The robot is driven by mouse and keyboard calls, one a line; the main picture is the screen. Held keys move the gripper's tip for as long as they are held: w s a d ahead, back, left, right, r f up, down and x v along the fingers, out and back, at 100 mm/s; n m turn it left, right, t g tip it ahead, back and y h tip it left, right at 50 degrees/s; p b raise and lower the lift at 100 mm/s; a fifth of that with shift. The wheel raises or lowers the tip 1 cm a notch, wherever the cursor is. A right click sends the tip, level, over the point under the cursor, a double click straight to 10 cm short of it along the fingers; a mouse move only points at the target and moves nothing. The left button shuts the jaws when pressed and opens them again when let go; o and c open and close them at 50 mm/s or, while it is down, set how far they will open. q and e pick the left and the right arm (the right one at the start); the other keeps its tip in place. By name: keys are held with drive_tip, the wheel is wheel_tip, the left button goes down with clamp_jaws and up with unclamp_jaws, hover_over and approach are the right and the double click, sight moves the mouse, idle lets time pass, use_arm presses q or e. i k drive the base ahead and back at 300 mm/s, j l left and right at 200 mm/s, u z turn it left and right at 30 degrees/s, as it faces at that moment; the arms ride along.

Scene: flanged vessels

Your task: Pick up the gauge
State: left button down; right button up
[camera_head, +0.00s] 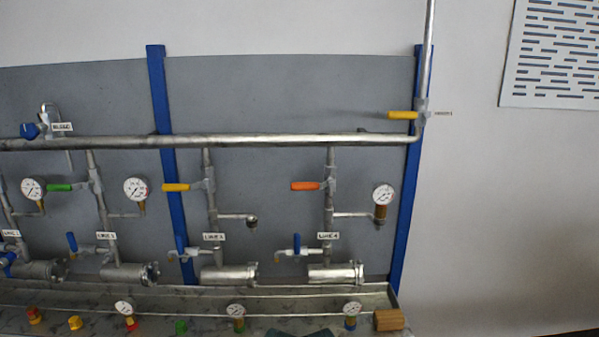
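Several round white-faced gauges are in view. Three are mounted on the pipework: one at far left (33,188), one on the second line (136,188) and one on the line at right (384,194). Three more stand in the tray below: one with a red and yellow base (125,308), one with a green base (236,311) and one with a blue base (352,309). The third line's side branch ends in an open fitting (252,222) without a gauge.
A metal tray (275,301) runs under the pipes. It also holds a wooden block (389,320), a yellow piece (75,323) and a green piece (181,327). Pipes, coloured valve handles and blue posts (407,190) stand behind.

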sight(125, 306)
drive_tip(key=u, duration=1.25)
